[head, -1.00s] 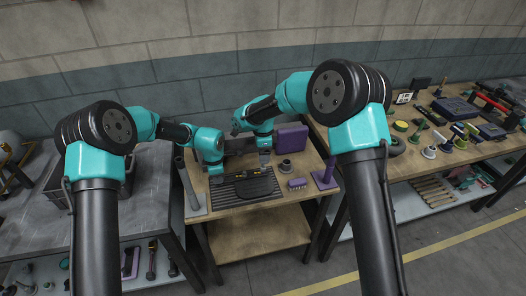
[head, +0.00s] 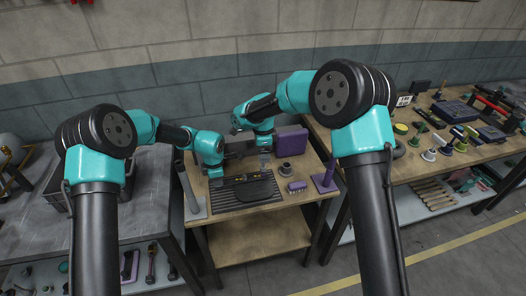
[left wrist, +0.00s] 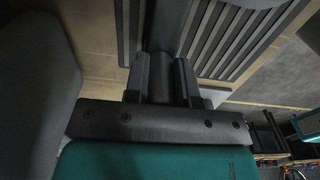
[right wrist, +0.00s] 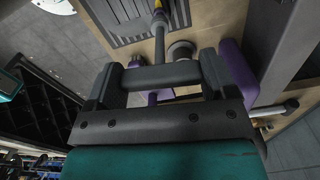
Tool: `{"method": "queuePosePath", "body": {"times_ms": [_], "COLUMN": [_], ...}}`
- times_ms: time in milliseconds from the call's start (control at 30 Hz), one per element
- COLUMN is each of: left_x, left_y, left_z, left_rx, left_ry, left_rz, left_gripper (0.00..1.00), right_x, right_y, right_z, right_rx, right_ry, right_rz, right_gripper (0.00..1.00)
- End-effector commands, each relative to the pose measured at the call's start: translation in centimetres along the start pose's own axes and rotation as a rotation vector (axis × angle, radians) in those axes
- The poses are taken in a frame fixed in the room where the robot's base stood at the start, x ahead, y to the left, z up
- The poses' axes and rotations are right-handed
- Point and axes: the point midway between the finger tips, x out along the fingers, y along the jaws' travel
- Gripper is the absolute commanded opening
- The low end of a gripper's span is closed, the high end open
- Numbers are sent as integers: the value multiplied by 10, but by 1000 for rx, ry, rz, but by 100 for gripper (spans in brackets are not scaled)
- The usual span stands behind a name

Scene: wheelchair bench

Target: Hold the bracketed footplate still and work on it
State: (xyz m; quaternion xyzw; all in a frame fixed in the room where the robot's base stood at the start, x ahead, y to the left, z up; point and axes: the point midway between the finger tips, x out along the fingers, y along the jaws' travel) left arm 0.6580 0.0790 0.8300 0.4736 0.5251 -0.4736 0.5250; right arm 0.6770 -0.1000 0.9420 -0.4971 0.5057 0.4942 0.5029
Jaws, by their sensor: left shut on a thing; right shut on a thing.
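The dark footplate (head: 255,190) lies on a black ribbed mat (head: 228,201) on the small wooden bench. A dark bar with a small yellow mark (head: 240,178) runs across its back. My left gripper (head: 223,178) is low at the mat's left side. In the left wrist view it (left wrist: 162,78) is shut on a dark grey rounded bar (left wrist: 172,50). My right gripper (head: 264,160) is above the bench behind the footplate. In the right wrist view it (right wrist: 155,78) is shut on a grey cylindrical handle (right wrist: 162,76). The contact with the footplate is too small to make out.
A purple box (head: 291,141) stands behind, with a dark round cup (head: 285,171), a purple brush (head: 297,186) and a purple post stand (head: 325,179) at right. A grey post stand (head: 192,192) is at left. The bench's front strip is clear.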

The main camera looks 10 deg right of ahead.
Motion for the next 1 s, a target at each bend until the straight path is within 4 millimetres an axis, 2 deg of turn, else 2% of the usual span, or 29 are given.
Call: {"method": "queuePosePath", "body": {"times_ms": [233, 800, 1000], "left_x": [0, 0, 0], "left_y": [0, 0, 0], "left_z": [0, 0, 0], "left_rx": [0, 0, 0], "left_ry": [0, 0, 0], "left_rz": [0, 0, 0], "left_gripper": [0, 0, 0], "right_x": [-4, -38, -40], "right_y": [0, 0, 0], "right_z": [0, 0, 0], "right_rx": [0, 0, 0], "right_ry": [-1, 0, 0], "right_rz": [-2, -2, -1], "right_gripper": [45, 45, 45]}}
